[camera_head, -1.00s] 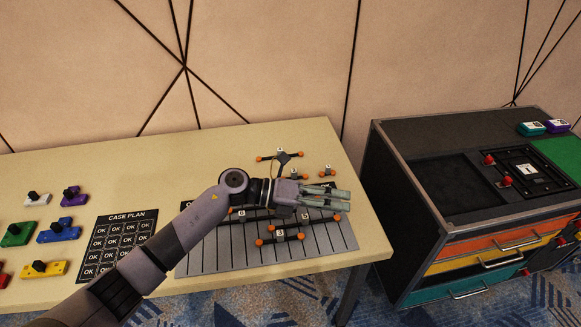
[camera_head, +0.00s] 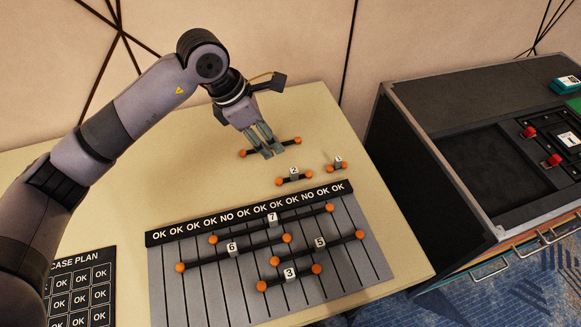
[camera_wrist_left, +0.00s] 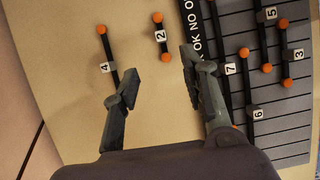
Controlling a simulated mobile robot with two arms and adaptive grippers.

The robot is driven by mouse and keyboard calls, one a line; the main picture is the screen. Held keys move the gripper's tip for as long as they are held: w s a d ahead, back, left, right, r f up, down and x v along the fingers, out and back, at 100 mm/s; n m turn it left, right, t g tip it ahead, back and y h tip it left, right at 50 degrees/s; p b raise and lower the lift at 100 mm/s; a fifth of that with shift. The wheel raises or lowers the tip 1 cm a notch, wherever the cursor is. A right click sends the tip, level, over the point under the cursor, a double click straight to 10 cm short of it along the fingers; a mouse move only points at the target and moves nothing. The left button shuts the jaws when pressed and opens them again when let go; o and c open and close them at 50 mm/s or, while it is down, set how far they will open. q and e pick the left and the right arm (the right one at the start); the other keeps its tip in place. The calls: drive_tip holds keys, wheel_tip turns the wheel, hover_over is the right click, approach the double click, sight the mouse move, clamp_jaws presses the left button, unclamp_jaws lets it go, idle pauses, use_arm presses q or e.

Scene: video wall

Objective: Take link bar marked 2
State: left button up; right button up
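The link bar marked 2 (camera_head: 294,174) is a short dark bar with orange ball ends, lying on the tan table behind the slotted board. It also shows in the left wrist view (camera_wrist_left: 160,36), beyond the gap between the fingertips. My left gripper (camera_head: 268,152) is open and empty, pointing down over the bar marked 4 (camera_head: 290,142), left of and behind bar 2. In the left wrist view the open fingers (camera_wrist_left: 164,66) are apart, and the left one hides the near part of bar 4 (camera_wrist_left: 103,50). My right gripper is in neither view.
A bar marked 1 (camera_head: 337,164) lies just right of bar 2. The grey board (camera_head: 170,290) with its OK/NO header holds bars 7, 6, 5 and 3. A case plan sheet (camera_head: 82,290) is at left. A dark drawer cabinet (camera_head: 400,130) stands right of the table.

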use_arm(q)
approach(293, 170)
drive_tip(key=p+x, duration=0.1)
drive_tip(key=x, duration=0.4)
drive_tip(key=shift+d+f, duration=0.1)
drive_tip(key=p+x, duration=0.1)
drive_tip(key=x, duration=0.4)
drive_tip(key=shift+f, duration=0.2)
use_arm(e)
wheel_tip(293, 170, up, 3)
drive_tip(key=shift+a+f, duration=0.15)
use_arm(q)
drive_tip(key=shift+c, duration=0.2)
drive_tip(key=shift+w, duration=0.1)
clamp_jaws()
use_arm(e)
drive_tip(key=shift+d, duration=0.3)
